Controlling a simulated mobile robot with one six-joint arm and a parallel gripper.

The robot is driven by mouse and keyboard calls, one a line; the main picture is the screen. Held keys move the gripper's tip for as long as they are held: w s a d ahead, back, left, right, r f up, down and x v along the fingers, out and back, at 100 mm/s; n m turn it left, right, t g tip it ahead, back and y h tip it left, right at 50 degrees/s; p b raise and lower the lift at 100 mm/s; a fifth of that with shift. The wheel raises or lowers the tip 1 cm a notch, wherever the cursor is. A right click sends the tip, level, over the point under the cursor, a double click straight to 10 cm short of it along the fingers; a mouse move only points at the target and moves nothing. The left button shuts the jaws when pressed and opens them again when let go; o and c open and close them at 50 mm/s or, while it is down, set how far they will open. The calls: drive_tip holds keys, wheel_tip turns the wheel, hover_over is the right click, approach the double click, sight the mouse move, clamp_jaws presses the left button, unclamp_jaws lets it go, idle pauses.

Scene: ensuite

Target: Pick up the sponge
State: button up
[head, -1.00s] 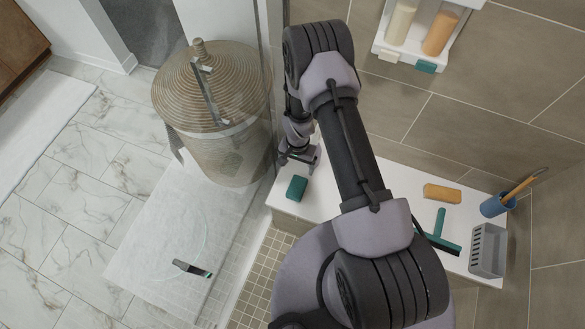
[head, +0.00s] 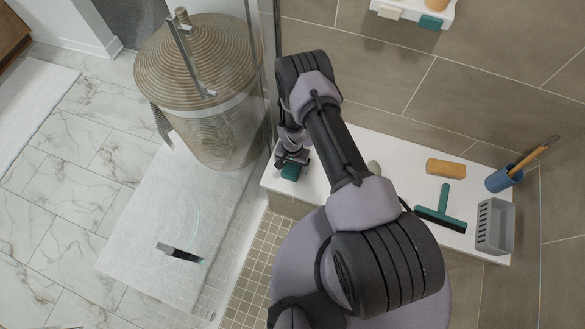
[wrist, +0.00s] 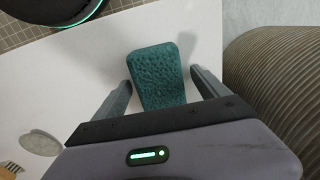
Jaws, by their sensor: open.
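The sponge is a teal, porous block on the white ledge; in the wrist view the sponge (wrist: 158,72) lies between my two fingers. In the head view the sponge (head: 290,172) is partly covered by my gripper (head: 292,158). In the wrist view my gripper (wrist: 161,82) is open, with one finger on each side of the sponge and a small gap on both sides. I cannot tell how high the fingertips are above the ledge.
The white ledge (head: 385,153) also bears a grey oval stone-like piece (head: 374,168), a yellow-brown block (head: 446,169), a teal squeegee (head: 442,205), a blue cup (head: 503,179) and a grey basket (head: 494,226). A wicker hamper (head: 200,60) stands left, behind glass.

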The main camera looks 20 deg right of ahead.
sight(294, 167)
drive_tip(key=shift+r, duration=0.1)
drive_tip(key=c, duration=1.6)
drive_tip(key=shift+r+p, duration=0.3)
drive_tip(key=shift+r, duration=0.2)
drive_tip(key=r+p, duration=0.1)
drive_tip(key=s+r+p, duration=0.1)
drive_tip(key=r, duration=0.1)
drive_tip(key=shift+d, duration=0.1)
drive_tip(key=s+p, duration=0.1)
drive_tip(key=s, duration=0.4)
drive_tip(key=s+d+p, duration=0.1)
drive_tip(key=s+p, duration=0.1)
drive_tip(key=s, duration=0.3)
drive_tip(key=s+d+r+p, duration=0.1)
drive_tip(key=s, duration=0.4)
